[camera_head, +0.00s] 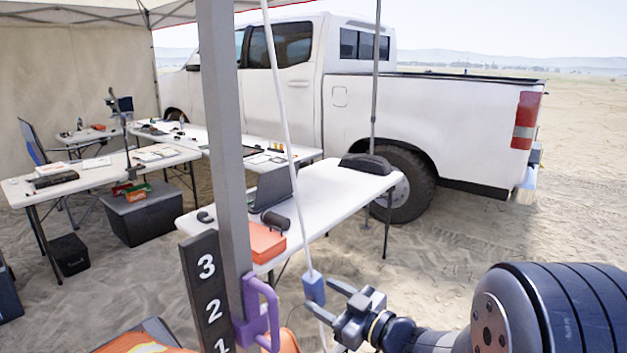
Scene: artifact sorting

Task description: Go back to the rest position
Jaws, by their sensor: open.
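My gripper (326,297) is in the lower middle of the view, at the end of my dark arm, which comes in from the lower right. Its two grey fingers point left and stand apart, with nothing seen held between them. A small blue block (314,288) on a white cord is just by the fingertips; I cannot tell whether they touch. A purple handle (262,315) is on the grey post (222,140) to the left of my gripper.
A black board numbered 3, 2, 1 (205,290) stands by the post. Behind is a white table (335,190) with a laptop (272,188) and an orange box (266,243). More tables stand left under the canopy. A white pickup (440,125) is parked behind. Open sand lies right.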

